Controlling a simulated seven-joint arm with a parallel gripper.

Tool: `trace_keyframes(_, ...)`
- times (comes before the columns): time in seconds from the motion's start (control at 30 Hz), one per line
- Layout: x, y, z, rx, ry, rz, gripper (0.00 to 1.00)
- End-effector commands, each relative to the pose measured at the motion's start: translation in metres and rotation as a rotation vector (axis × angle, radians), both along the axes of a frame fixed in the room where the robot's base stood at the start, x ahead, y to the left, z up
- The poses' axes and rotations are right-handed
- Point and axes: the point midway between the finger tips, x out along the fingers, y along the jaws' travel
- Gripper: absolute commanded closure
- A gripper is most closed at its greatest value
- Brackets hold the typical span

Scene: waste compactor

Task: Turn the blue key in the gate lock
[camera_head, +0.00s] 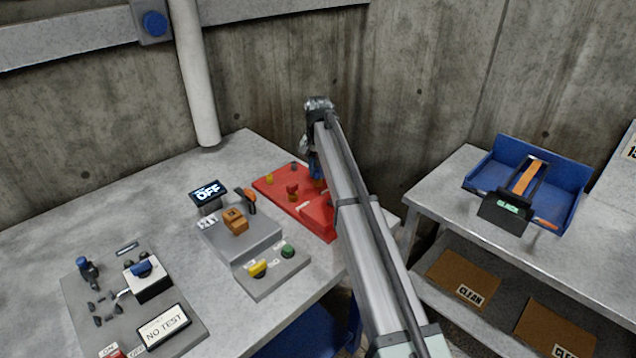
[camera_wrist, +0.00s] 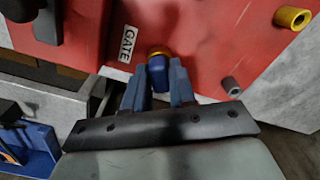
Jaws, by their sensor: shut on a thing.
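The blue key (camera_wrist: 157,75) stands in the gate lock, whose yellow ring (camera_wrist: 157,52) shows just past it on the red panel (camera_wrist: 205,30). A white GATE label (camera_wrist: 127,43) is just to the left of the lock in the wrist view. My gripper (camera_wrist: 158,85) is shut on the blue key, one finger at each side of it. In the head view my arm reaches over the right part of the red panel (camera_head: 268,184) and hides much of the lock area.
A NO TEST plate (camera_head: 165,325) is further left. A blue tray (camera_head: 560,185) sits on the right table. A yellow socket (camera_wrist: 292,18) and a grey peg (camera_wrist: 231,86) stick out near the lock.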

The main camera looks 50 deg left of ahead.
Motion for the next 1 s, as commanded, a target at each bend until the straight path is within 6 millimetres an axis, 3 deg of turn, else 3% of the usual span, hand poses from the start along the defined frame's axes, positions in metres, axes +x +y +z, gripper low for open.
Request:
trace_keyframes(0.3,-0.0008,-0.001,-0.0025,-0.003,0.003,0.242,0.99)
trace_keyframes(0.73,-0.0009,-0.0012,-0.0027,-0.004,0.003,0.284,0.99)
trace_keyframes(1.0,-0.0009,-0.0014,-0.0029,-0.004,0.003,0.535,0.99)
